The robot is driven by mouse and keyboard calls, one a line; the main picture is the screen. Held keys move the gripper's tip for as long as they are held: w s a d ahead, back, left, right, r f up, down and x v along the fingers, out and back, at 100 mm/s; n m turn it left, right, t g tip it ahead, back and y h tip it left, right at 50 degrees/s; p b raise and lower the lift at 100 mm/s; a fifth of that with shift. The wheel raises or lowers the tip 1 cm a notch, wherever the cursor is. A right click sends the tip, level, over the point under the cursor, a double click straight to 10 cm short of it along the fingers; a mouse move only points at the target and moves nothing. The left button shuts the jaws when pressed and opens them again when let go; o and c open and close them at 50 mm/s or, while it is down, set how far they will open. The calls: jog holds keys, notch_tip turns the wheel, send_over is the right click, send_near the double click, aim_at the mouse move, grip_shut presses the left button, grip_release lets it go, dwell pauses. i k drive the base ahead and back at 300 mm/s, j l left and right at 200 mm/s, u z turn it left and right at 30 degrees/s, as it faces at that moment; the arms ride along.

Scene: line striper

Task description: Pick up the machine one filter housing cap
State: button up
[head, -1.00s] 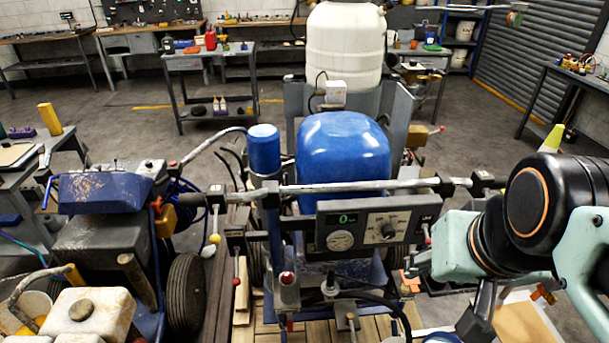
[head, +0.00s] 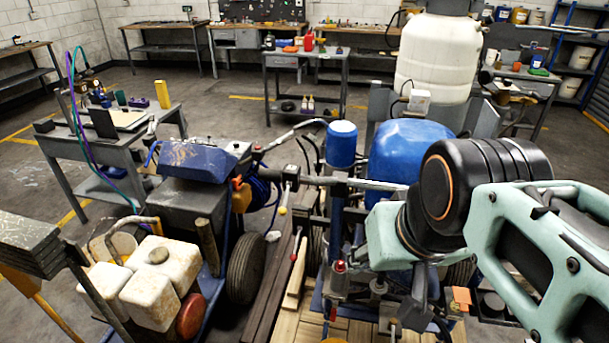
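The cap sits on top of the cylinder. My gripper (head: 416,312) is low in the picture, right of and below the cap and apart from it. Only dark parts of the gripper show below my wrist, so its opening and any contents cannot be made out.
A blue tank (head: 408,142) and a white drum (head: 438,60) stand right of the cap. A handlebar (head: 370,184) crosses in front. A second machine with a blue hood (head: 195,160) and dirty white containers (head: 160,275) is at left. Open floor lies behind.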

aim_at(491, 304)
jog(key=k+l, duration=0.1)
jog(key=l, duration=0.65)
jog(key=k+l+z, duration=0.1)
jog(key=l, duration=0.6)
jog(key=k+l, duration=0.4)
jog(key=l, duration=0.15)
jog(key=i+z, duration=0.15)
jog(key=i+u, duration=0.1)
jog(key=i+l, duration=0.05)
jog(key=i, duration=0.05)
